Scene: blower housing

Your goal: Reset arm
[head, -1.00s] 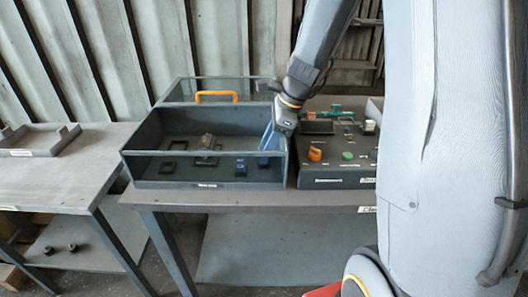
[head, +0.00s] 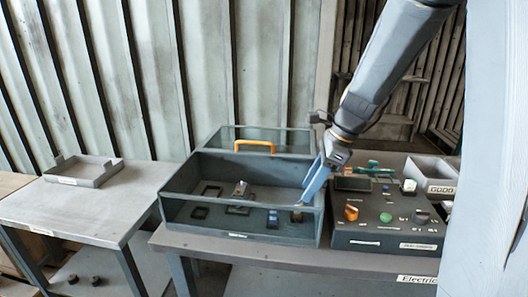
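My gripper (head: 306,196), with blue fingers, hangs down from the arm at the right end of a dark grey open box (head: 180,215). Its tips are near the box's right wall, close to a small part on the box floor. I cannot tell whether the fingers are apart or whether they hold anything. The box's clear lid stands raised at the back, with an orange handle (head: 254,142). Several small dark parts lie inside, among them a part with an upright piece (head: 240,190).
Right of the box is a control panel (head: 385,238) with an orange knob (head: 351,213) and a green button (head: 386,217). A bin marked GOOD (head: 440,187) stands behind it. On the left table is a shallow grey tray (head: 85,172); bare tabletop lies in front of it.

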